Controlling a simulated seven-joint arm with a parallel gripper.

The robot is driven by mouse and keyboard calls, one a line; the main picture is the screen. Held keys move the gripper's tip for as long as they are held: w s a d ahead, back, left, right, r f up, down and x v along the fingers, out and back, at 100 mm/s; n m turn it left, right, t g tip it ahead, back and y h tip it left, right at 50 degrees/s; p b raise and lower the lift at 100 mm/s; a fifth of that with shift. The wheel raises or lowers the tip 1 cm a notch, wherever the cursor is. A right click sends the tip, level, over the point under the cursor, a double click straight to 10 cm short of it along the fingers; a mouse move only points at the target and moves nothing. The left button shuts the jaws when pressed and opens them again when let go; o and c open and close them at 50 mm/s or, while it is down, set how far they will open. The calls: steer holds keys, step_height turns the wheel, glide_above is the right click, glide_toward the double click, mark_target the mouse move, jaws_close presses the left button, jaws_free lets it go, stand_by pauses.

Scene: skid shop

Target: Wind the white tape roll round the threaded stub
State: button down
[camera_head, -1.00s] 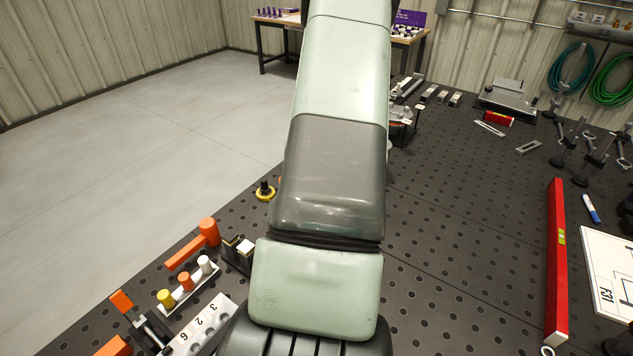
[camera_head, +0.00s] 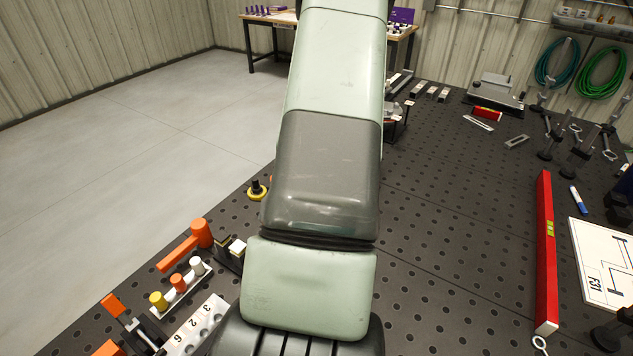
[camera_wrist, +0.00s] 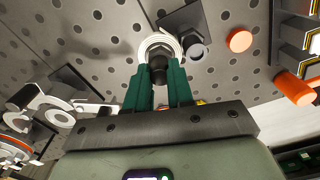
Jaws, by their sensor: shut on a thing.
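In the wrist view my gripper (camera_wrist: 160,73) has two green fingers closed in on a white tape roll (camera_wrist: 146,47) at their tips. The roll shows as a pale ring. The stub's threads are too small to make out. In the head view my own arm hides the gripper, the roll and the stub.
In the wrist view a dark block with a pale round part (camera_wrist: 196,50) and an orange disc (camera_wrist: 239,40) lie close right. In the head view an orange mallet (camera_head: 200,234) and a red level (camera_head: 546,250) lie on the perforated table (camera_head: 440,220). The table's middle is fairly clear.

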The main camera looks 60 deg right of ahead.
steer(key=shift+s+a, duration=0.15)
steer(key=shift+s, duration=0.45)
steer(key=shift+s+a, duration=0.55)
steer(key=shift+s, duration=0.1)
steer(key=shift+a, duration=0.1)
steer(key=shift+s+a, duration=0.45)
steer(key=shift+a, duration=0.3)
steer(key=shift+a, duration=0.1)
